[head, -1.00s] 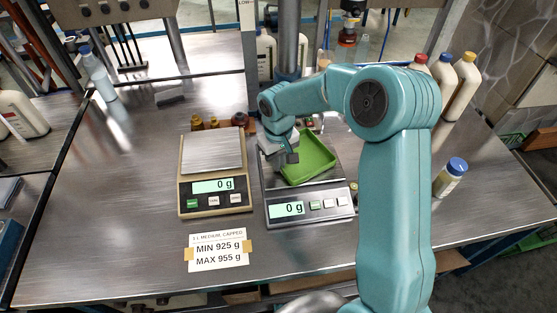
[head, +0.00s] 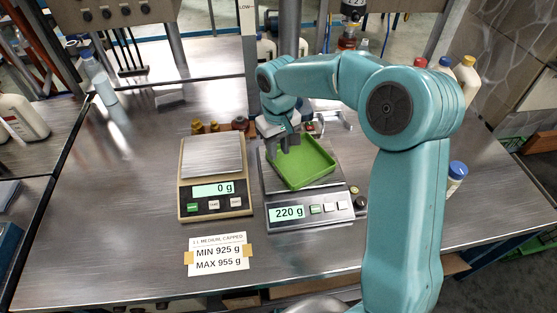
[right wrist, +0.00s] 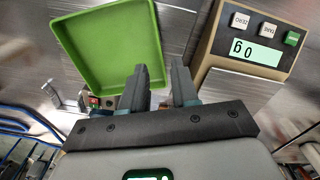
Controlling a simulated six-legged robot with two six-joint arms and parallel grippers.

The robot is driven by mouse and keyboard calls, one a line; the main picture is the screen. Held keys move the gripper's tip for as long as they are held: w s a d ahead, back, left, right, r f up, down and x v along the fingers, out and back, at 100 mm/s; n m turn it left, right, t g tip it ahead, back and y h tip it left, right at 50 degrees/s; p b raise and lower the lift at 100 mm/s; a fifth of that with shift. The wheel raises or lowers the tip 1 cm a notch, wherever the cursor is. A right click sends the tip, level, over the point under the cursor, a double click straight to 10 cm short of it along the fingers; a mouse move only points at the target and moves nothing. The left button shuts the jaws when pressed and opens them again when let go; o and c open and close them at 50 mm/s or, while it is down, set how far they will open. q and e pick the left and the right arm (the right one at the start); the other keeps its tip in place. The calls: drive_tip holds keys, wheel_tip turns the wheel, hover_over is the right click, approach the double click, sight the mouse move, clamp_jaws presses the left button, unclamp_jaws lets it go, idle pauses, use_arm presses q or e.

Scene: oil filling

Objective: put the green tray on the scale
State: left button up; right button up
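The green tray (head: 302,180) rests on the plate of the right-hand scale (head: 310,210), turned a little; its display reads 220 g. The tray also fills the upper left of the right wrist view (right wrist: 105,50). My right gripper (head: 284,148) is at the tray's back left corner. Whether a finger touches the rim cannot be told. My left gripper is not in view.
A second scale (head: 214,175) stands to the left, empty, reading 0 g. A weight label (head: 218,253) lies in front of it. A blue-capped bottle (head: 456,172) is partly hidden by my right arm.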

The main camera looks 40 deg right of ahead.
wheel_tip(320, 180, up, 5)
drive_tip(key=shift+f, duration=0.1)
idle(0.4)
